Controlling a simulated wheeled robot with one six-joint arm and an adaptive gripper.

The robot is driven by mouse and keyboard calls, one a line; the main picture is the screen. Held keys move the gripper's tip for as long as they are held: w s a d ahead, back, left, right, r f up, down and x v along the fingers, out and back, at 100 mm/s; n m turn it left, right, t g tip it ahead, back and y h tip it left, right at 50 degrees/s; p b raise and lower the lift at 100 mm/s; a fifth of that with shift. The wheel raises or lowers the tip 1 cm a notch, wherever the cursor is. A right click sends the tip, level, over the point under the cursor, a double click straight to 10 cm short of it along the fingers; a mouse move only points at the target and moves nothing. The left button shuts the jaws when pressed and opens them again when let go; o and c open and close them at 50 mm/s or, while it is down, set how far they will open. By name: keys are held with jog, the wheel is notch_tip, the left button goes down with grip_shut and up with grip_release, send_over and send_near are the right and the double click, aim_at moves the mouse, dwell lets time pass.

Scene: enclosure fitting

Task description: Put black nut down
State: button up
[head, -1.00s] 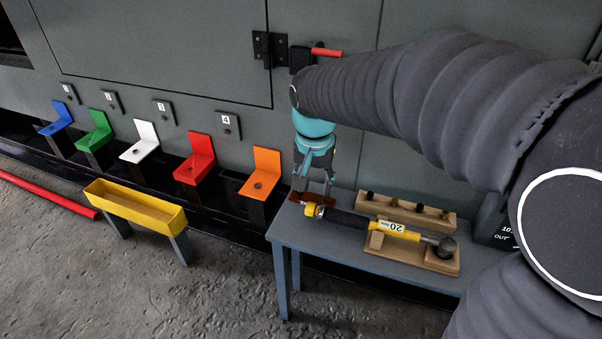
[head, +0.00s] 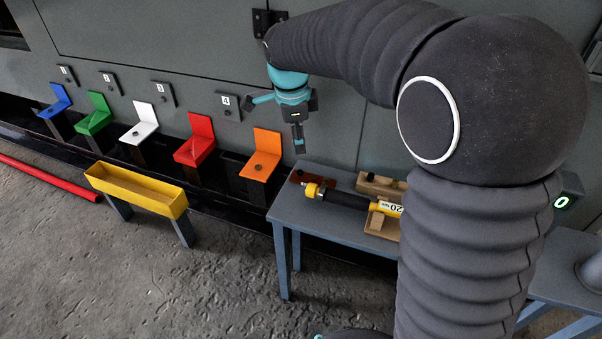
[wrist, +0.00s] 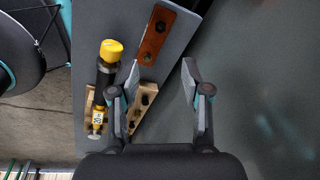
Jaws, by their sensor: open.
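The reddish-brown block (head: 313,178) lies at the left end of the grey-blue table, and it also shows in the wrist view (wrist: 152,42). A small dark round piece (wrist: 160,26), which looks like the black nut, is on this block; a paler round spot is near its other end. My gripper (head: 275,125) is open and empty, raised above and to the left of the table's end in the head view. Its spread fingers (wrist: 160,75) show in the wrist view with nothing between them.
A wooden rack (wrist: 147,92) with several dark pieces stands beside a yellow-and-black tool (head: 340,198) on the table (head: 290,212). Coloured seat-like stands, including an orange one (head: 266,143), line the grey wall. A yellow trough (head: 140,195) stands before them.

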send_over(300, 173)
jog(key=s, duration=0.1)
notch_tip(300, 173, down, 6)
jog(key=shift+s+r, duration=0.1)
jog(key=shift+w+a+f, duration=0.1)
jog(key=shift+w+f, duration=0.1)
jog(key=shift+f, duration=1.15)
jog(key=shift+w+f, duration=0.15)
jog(key=shift+f, duration=1.2)
grip_shut()
jog(key=shift+r, duration=0.1)
